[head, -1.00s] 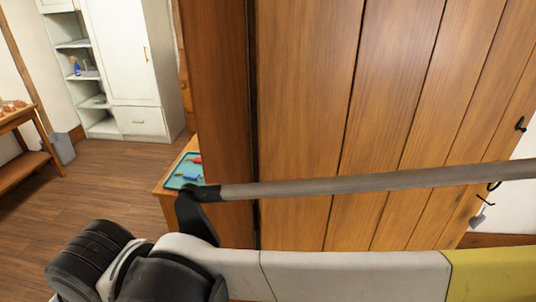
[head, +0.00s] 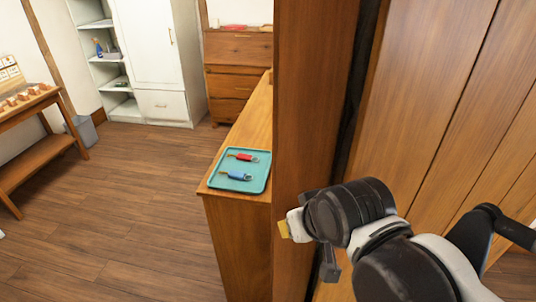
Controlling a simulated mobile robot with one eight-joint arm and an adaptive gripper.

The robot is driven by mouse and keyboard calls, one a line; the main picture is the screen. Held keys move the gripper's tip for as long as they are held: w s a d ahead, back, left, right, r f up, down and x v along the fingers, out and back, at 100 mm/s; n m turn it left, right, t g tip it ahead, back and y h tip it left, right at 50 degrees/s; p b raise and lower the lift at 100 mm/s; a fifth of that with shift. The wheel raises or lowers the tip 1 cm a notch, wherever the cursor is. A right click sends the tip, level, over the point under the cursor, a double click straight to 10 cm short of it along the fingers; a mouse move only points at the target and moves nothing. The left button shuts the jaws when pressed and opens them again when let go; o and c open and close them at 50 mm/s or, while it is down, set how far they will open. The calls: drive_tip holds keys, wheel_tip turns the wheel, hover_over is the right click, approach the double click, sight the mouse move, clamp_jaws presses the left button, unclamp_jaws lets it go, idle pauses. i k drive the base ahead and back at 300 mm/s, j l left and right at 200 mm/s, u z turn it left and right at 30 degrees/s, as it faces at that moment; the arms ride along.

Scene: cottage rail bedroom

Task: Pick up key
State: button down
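Two small key-like items lie on a teal tray (head: 261,183). One has a red body (head: 244,157) and the other, nearer one a blue body (head: 238,176); each has a thin metal part at its end. I cannot tell from here which one is the key. The tray rests on the near end of a wooden cabinet top (head: 254,118). My arm's dark joints and white links fill the lower right, right of and nearer than the tray. I cannot make out my gripper's fingers in this view. Nothing touches the items.
A tall wooden panel (head: 315,120) stands directly right of the tray, with a plank wall (head: 450,90) beyond it. Open wooden floor (head: 130,220) lies to the left. A wooden bench (head: 38,165), a grey bin (head: 84,133), white cupboard (head: 146,50) and drawers (head: 235,85) stand farther back.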

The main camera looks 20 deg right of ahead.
sight(240, 156)
drive_tip(key=k, duration=0.4)
drive_tip(key=i+j+z, duration=0.25)
drive_tip(key=i+j, duration=0.2)
drive_tip(key=i+j+z, duration=0.15)
drive_tip(key=j, duration=0.2)
drive_tip(key=i+j+z, duration=0.25)
drive_tip(key=i+j, duration=0.2)
drive_tip(key=j, duration=0.2)
drive_tip(key=i+j+z, duration=0.15)
drive_tip(key=j, duration=0.2)
drive_tip(key=i+j+z, duration=0.1)
drive_tip(key=j, duration=0.3)
drive_tip(key=i+j+z, duration=0.15)
drive_tip(key=j, duration=0.2)
